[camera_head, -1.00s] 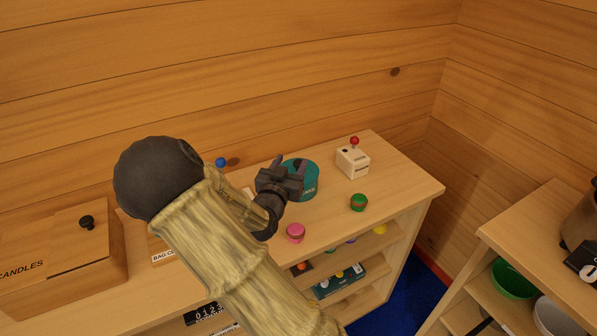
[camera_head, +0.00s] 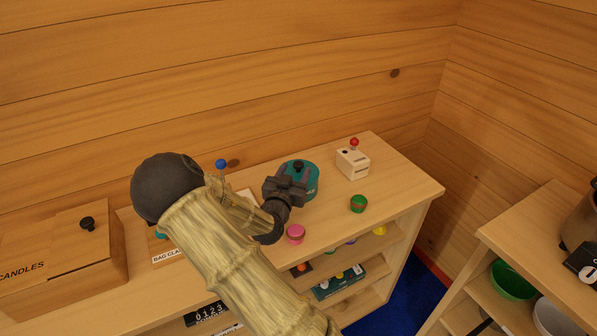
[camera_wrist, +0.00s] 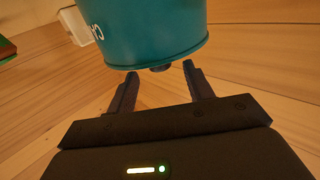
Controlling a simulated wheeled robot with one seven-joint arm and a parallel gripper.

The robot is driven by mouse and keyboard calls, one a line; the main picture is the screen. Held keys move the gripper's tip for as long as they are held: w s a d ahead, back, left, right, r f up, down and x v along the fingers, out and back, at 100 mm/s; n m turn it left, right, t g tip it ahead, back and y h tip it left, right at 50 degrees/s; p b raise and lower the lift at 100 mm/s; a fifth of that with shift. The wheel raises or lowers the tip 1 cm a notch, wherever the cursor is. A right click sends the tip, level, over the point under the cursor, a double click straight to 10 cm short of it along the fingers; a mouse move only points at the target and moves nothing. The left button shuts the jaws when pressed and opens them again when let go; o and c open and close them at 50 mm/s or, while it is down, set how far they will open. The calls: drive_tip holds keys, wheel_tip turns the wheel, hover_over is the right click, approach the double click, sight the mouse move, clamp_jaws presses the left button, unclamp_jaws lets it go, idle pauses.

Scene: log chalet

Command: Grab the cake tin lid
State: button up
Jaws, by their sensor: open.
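The teal cake tin (camera_head: 313,184) stands on the shelf top, partly hidden behind my gripper in the head view. Its lid is teal with a dark knob (camera_head: 298,165). In the wrist view the cake tin (camera_wrist: 150,20) appears upside down, with the lid's rim (camera_wrist: 185,52) at its lower edge and the knob (camera_wrist: 160,68) just below. My gripper (camera_head: 294,172) is at the near side of the lid, its fingers pointing toward it. In the wrist view the open fingers (camera_wrist: 160,71) appear on either side of the knob, with gaps; contact is not visible.
A white box with a red-balled lever (camera_head: 352,162) stands right of the tin. A green round item (camera_head: 358,203) and a pink one (camera_head: 296,233) lie nearer the front edge. A wooden candles box (camera_head: 60,260) stands at left. The right end of the top is clear.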

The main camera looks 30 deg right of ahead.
sight(297, 167)
drive_tip(key=x, duration=0.4)
drive_tip(key=shift+w+d, duration=0.15)
drive_tip(key=shift+d, duration=0.05)
drive_tip(key=c, duration=1.1)
